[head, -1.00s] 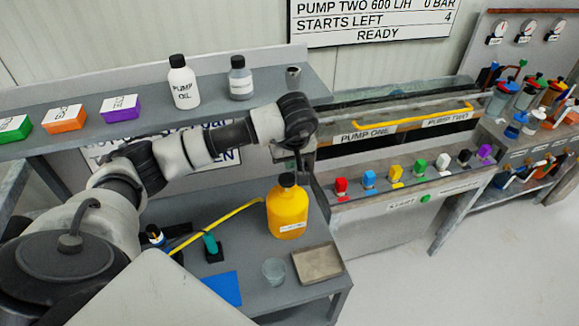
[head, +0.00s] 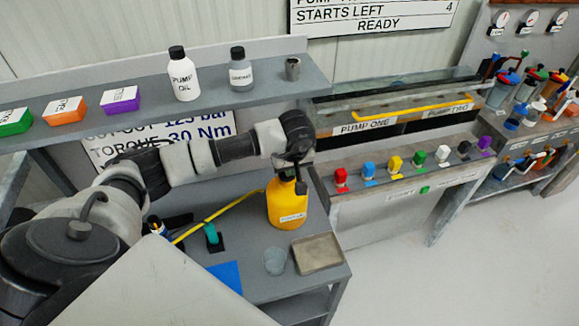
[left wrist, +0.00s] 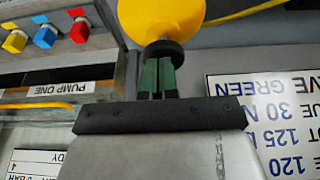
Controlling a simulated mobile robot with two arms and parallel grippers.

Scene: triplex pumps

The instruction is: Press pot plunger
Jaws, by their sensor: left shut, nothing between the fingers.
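The yellow pot (head: 287,207) stands upright on the grey bench, with a white label on its front and a yellow hose running left from it. Its black plunger knob (left wrist: 164,52) is on top; in the head view my arm partly covers it. My left gripper (left wrist: 158,66) is shut and empty, its green fingers together at the knob. In the head view my left gripper (head: 301,187) hangs down beside the top of the pot. I cannot tell whether the fingertips touch the knob. My right gripper is in neither view.
A clear cup (head: 275,261) and a square tray (head: 318,254) stand in front of the pot. A shelf (head: 215,103) with bottles and coloured boxes runs behind. Coloured knobs (head: 395,164) line the pump bench at right. The floor at lower right is free.

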